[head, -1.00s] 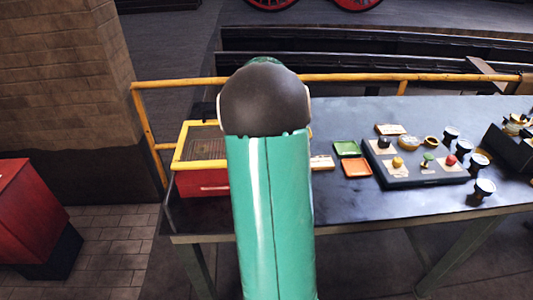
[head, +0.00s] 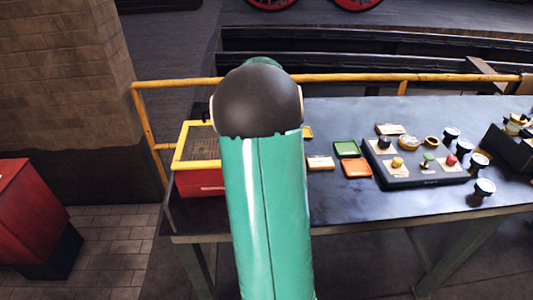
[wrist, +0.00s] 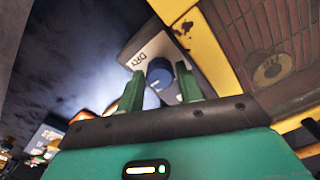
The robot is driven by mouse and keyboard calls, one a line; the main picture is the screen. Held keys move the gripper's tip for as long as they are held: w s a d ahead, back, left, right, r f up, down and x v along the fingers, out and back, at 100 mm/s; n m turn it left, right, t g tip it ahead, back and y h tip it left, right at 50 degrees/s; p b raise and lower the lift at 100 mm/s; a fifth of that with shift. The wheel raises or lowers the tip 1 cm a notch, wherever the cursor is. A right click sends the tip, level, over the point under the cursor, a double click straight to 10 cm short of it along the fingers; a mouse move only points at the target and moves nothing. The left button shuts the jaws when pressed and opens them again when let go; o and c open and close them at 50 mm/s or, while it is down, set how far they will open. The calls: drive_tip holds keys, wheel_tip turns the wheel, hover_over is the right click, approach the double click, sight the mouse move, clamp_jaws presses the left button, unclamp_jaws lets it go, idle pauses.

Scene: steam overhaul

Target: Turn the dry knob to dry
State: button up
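In the wrist view, a round dark blue knob (wrist: 160,73) sits on a pale plate (wrist: 146,50) lettered "DRY". The plate lies beside a yellow frame. My gripper (wrist: 159,71) has its two green fingers apart, one on each side of the knob in the picture. I cannot tell whether the fingers touch it or how far ahead of the tips it lies. In the head view my arm hides the knob and the gripper. The red box with the yellow-framed grille (head: 200,186) stands left of my arm.
A black panel of coloured knobs (head: 425,180) lies on the dark table (head: 350,205) to the right. A yellow rail (head: 350,78) runs behind. A red cabinet (head: 25,215) stands at the left.

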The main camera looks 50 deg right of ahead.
drive_tip(key=shift+o, duration=1.3)
